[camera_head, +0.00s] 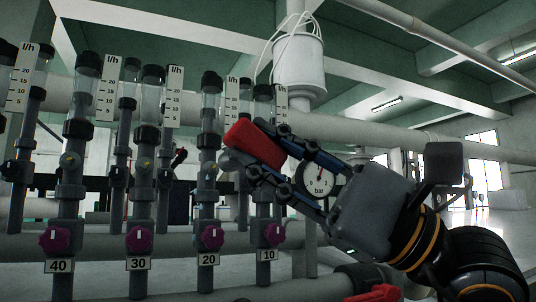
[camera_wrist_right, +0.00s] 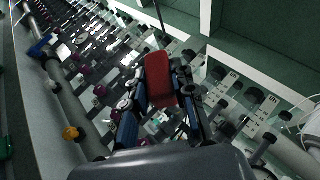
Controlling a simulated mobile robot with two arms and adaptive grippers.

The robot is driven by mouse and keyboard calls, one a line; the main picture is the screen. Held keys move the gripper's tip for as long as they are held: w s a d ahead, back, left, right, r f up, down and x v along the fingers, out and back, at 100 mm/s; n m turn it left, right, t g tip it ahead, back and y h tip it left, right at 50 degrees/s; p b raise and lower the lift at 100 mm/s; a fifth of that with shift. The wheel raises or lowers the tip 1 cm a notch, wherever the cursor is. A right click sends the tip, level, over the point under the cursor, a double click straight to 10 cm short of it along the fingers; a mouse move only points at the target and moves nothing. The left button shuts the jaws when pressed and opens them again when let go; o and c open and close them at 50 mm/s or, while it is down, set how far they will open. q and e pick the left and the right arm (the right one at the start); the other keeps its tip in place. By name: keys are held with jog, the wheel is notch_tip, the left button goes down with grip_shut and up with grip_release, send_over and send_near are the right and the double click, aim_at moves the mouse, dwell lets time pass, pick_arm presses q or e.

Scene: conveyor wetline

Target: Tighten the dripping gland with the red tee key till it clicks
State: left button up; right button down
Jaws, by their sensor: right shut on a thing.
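My right gripper (camera_head: 244,152) is shut on the red tee key (camera_head: 256,142), seen as a red block between its fingers. In the right wrist view the red tee key (camera_wrist_right: 159,78) sits between the fingertips; its working end cannot be made out. The gripper is in front of the row of flow tubes, just right of the tube marked 20. That tube has a gland fitting (camera_head: 209,171) with a small pale-blue spot on it, perhaps a drip. My left gripper is not in view.
Purple knobs (camera_head: 138,239) line the tubes above number plates. A pressure gauge (camera_head: 319,181) is behind my right gripper. A red handle (camera_head: 376,293) is at the bottom. Grey pipes run across behind and below the tubes.

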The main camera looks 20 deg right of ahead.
jog(key=w, duration=0.1)
jog(key=w+a, duration=0.1)
jog(key=shift+w+a, duration=0.1)
jog(key=shift+w, duration=0.6)
jog(key=shift+w+d, duration=0.3)
jog(key=shift+w, duration=0.3)
jog(key=shift+w+a, duration=0.15)
jog(key=shift+w, duration=0.45)
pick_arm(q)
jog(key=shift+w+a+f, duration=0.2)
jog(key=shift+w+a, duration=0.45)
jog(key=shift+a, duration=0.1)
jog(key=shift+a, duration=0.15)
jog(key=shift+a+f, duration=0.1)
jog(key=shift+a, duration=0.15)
pick_arm(e)
jog(key=shift+w, duration=0.9)
